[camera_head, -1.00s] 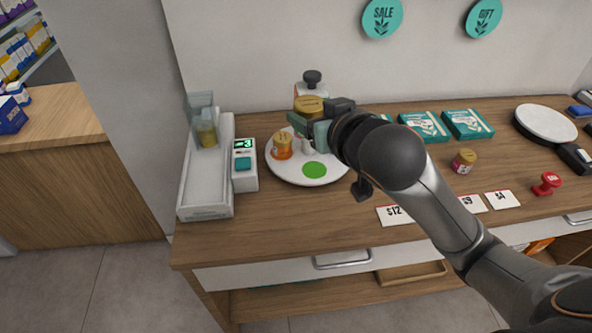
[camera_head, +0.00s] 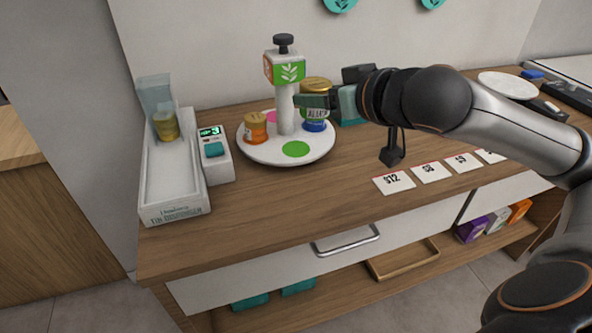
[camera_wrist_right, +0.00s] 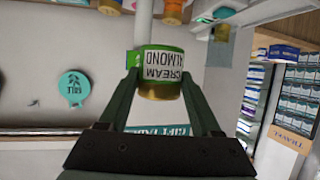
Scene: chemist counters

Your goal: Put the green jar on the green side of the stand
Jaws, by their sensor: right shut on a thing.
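The green jar with a gold lid (camera_head: 316,84) is held upright by my right gripper (camera_head: 318,101), beside the post and above the right part of the stand. In the right wrist view the green jar (camera_wrist_right: 160,70), labelled cream almond, sits upside down between both fingers (camera_wrist_right: 160,84). The stand is a white round plate (camera_head: 270,155) with a post (camera_head: 285,108). Its green sign (camera_head: 289,71) faces front right. A bare green spot (camera_head: 295,149) lies at the plate's front. An orange jar (camera_head: 255,128) stands on the left. Something blue (camera_head: 316,126) shows below my gripper, partly hidden. My left gripper is out of view.
A small device (camera_head: 214,155) showing 3 and a white tray (camera_head: 173,186) stand left of the stand. Price cards (camera_head: 394,182) lie along the counter's front right. Counter between plate and front edge is clear. My right arm hides part of the counter.

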